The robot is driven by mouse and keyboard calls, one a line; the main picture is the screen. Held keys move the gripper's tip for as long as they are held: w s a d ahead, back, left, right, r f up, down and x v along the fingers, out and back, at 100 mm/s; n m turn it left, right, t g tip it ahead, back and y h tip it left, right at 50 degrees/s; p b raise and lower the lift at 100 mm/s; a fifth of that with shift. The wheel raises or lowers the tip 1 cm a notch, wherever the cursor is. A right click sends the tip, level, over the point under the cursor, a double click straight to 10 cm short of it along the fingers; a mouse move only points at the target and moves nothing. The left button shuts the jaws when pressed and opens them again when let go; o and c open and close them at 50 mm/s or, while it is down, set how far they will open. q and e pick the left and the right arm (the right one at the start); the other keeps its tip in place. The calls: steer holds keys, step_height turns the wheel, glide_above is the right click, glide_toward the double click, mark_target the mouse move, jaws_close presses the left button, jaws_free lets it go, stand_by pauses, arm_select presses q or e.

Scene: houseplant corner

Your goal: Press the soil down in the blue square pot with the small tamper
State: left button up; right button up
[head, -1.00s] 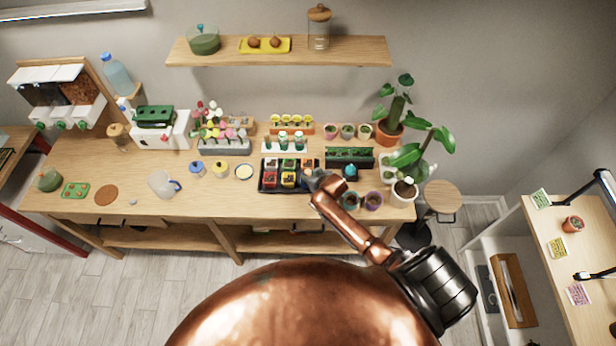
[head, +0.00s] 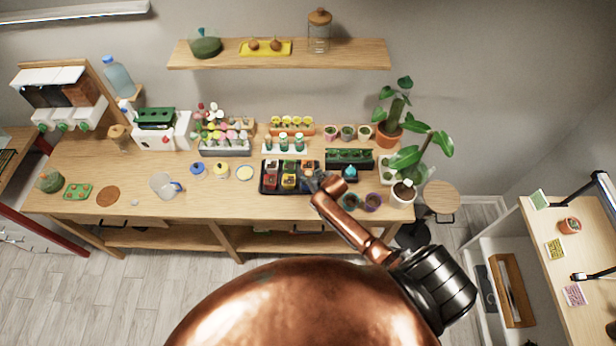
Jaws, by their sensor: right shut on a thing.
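A black tray (head: 265,189) on the workbench holds several small square pots in red, yellow and other colours. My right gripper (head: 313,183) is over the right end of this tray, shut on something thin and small. It is too small and too covered by the gripper to make out as the tamper. The blue square pot cannot be told apart clearly; the gripper and wrist cover part of the tray's right side. I cannot tell whether the held thing touches soil. My left gripper is not in view.
The bench front further left is fairly clear.

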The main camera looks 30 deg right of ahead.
mark_target(308, 173)
step_height(308, 173, up, 4)
steer(key=shift+w+f+p, duration=0.15)
steer(key=shift+f+p, duration=0.1)
steer(key=shift+p, duration=0.55)
steer(key=shift+r, duration=1.25)
stand_by(0.4)
